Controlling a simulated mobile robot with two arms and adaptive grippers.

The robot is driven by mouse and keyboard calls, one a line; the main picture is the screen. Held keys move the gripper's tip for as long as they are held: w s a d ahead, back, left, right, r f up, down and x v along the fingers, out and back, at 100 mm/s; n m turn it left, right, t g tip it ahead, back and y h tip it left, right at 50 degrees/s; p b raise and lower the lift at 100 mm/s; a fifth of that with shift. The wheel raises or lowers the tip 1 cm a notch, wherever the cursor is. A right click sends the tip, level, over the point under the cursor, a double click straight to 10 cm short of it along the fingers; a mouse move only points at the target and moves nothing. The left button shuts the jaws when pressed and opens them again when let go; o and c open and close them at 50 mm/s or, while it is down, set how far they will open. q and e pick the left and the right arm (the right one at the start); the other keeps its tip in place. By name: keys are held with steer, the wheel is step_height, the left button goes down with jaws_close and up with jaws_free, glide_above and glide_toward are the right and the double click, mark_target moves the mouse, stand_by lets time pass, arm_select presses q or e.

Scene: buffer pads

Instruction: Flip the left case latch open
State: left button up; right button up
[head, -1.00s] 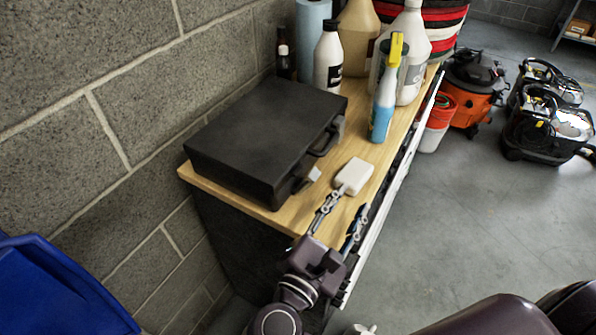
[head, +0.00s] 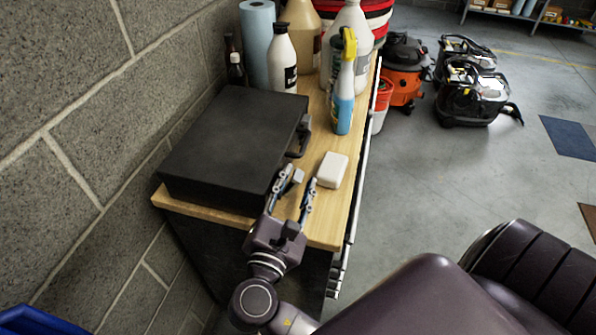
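The closed black case (head: 225,140) lies flat on the wooden bench top, its latch side facing right. Its handle (head: 301,143) is on that side. A small grey piece (head: 297,176) at the near end of that side looks like the left latch. It is partly covered by my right gripper (head: 298,181), so its position is unclear. My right gripper is open, with its two fingers apart and nothing visible between them. Its left finger is close beside the latch; I cannot tell whether they touch. My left gripper is not in view.
A white block (head: 332,170) lies on the bench just right of my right gripper. A blue spray bottle (head: 344,95) and several bottles, including a black-capped white one (head: 282,60), stand farther back. A block wall (head: 70,130) borders the left side. The bench's front strip is clear.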

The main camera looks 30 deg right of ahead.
steer(key=shift+x, duration=0.9)
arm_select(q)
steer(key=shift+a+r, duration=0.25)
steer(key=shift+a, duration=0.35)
arm_select(e)
steer(key=shift+w+d, duration=0.1)
steer(key=shift+w, duration=0.1)
steer(key=shift+c, duration=0.2)
jaws_close()
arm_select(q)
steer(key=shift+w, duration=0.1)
